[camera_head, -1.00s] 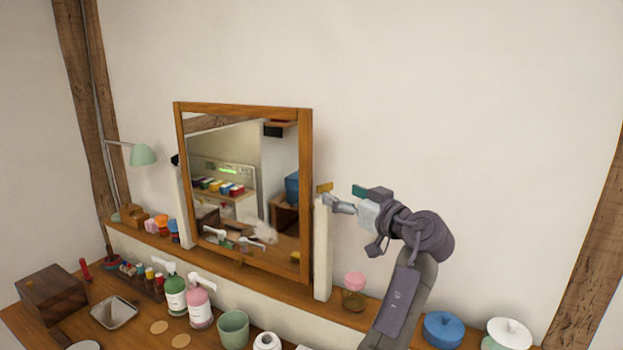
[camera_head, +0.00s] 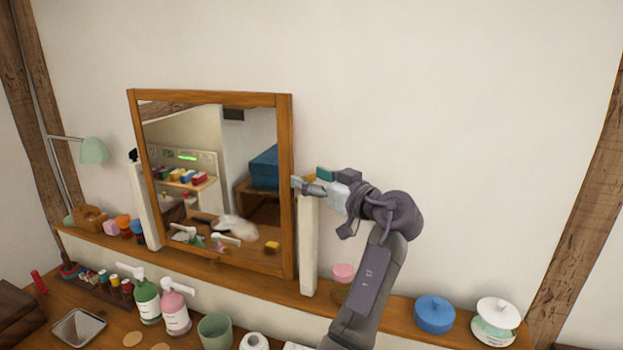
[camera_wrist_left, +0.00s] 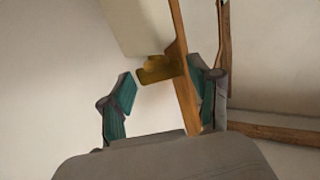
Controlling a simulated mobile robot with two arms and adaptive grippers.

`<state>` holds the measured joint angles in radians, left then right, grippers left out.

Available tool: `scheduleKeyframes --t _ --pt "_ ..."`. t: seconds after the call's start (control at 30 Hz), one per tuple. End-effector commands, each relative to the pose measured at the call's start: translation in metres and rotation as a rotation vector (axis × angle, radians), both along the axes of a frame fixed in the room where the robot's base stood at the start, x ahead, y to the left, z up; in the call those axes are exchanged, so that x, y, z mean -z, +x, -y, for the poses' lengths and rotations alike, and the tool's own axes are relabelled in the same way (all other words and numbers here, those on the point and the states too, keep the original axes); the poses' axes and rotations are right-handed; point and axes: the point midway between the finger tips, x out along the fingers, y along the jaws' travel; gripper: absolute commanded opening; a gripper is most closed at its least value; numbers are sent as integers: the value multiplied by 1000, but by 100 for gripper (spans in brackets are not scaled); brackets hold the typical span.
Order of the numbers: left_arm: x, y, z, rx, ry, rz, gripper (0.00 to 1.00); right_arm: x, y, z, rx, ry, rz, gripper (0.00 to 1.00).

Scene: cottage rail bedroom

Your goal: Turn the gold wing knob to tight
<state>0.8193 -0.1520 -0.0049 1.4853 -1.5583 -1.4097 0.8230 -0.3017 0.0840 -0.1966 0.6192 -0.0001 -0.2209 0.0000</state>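The gold wing knob (camera_wrist_left: 158,70) shows in the left wrist view, beside the pale post (camera_wrist_left: 135,25) and the wooden mirror frame (camera_wrist_left: 184,85). My left gripper (camera_wrist_left: 165,90) is open, its teal-padded fingers on either side of the knob. The frame's edge also lies between the fingers, close to the right one. No finger is seen closed on the knob. In the head view, my left gripper (camera_head: 311,179) is at the top of the white post (camera_head: 307,250) right of the mirror (camera_head: 285,190), and largely hides the knob. My right gripper is not in view.
Below the gripper, a wooden ledge (camera_head: 385,305) holds a pink-topped jar (camera_head: 343,272), a blue lidded pot (camera_head: 434,314) and a white lidded pot (camera_head: 496,320). Pump bottles (camera_head: 175,312) and a green cup (camera_head: 215,332) stand lower left. The wall above is bare.

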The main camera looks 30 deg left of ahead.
Motion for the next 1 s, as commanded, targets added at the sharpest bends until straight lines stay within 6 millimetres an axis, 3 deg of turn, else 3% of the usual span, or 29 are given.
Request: scheduleKeyframes --t 0.03,0.2,0.27,0.73,1.0 --pt "0 0 0 0 0 0 48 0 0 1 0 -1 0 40" --pt "0 0 0 0 0 0 20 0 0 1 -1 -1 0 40" --pt "0 0 0 0 0 0 12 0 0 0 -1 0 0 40" --pt "1 -3 -2 257 -3 1 13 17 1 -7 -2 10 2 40" --pt "-1 -3 -1 279 1 1 12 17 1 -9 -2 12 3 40"
